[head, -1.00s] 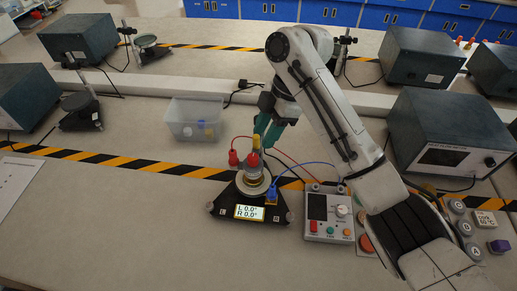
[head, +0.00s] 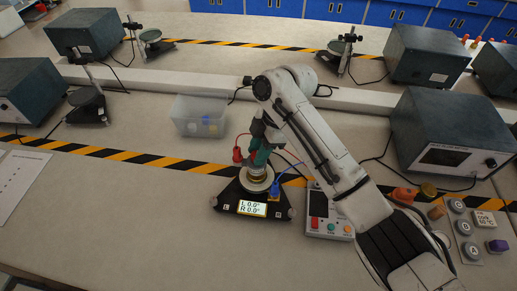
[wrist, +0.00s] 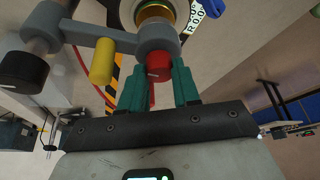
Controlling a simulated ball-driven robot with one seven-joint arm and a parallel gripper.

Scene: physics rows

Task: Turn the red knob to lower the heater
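In the head view my gripper (head: 261,156) stands upright over the round top of a black triangular stand and hides the knob. The stand's display (head: 251,208) reads L 0.0° and R 0.0°.
Beside the red knob are a yellow cylinder (wrist: 101,62) and a black knob (wrist: 22,72). A red plug (head: 237,155) and a blue plug (head: 274,191) with cables sit close around the stand. A control box (head: 320,220) stands to its right, under my arm. A clear bin (head: 198,117) stands behind left.

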